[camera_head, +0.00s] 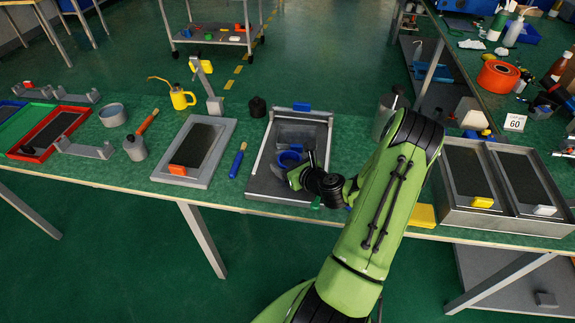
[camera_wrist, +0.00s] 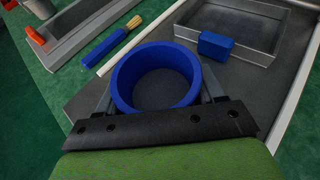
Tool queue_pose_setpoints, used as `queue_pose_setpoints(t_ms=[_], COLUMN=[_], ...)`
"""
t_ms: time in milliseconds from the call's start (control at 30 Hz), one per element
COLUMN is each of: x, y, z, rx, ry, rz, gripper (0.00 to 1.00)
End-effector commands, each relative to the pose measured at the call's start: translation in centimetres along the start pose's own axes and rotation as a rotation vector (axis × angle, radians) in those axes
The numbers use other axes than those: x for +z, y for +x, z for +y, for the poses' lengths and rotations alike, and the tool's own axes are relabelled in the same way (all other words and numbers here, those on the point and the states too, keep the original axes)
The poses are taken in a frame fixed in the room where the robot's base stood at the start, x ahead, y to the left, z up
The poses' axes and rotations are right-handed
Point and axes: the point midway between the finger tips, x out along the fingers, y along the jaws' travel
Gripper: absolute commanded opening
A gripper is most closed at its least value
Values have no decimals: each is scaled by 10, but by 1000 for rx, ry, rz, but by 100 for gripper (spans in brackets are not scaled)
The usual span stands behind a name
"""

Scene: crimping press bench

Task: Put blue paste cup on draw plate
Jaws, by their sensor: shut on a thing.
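The blue paste cup (camera_wrist: 156,51) is round and open at the top, with a dark grey bottom inside. It also shows in the head view (camera_head: 288,158), partly hidden by my gripper. My gripper (camera_wrist: 155,92) is shut on the cup, with a finger on each side of it. In the head view my gripper (camera_head: 300,176) is over the middle bench plate. This dark plate with light side rails (camera_head: 262,180) looks like the draw plate. The cup is upright over it; whether it touches cannot be told.
A grey tray with a blue block (camera_wrist: 215,45) takes up the plate's far end. A blue-handled brush (camera_head: 238,160) lies left of the plate, beside a framed plate with an orange block (camera_head: 190,152). Two framed trays (camera_head: 482,205) stand right of my arm.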

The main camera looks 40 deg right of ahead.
Motion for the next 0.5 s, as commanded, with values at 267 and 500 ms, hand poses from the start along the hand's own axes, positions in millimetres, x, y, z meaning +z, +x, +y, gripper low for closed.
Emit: queue_pose_setpoints(t_ms=[267, 500], x=[-2, -2], y=[1, 1], z=[0, 0], rx=[0, 0], ry=[0, 0], rz=[1, 0], gripper=[93, 93])
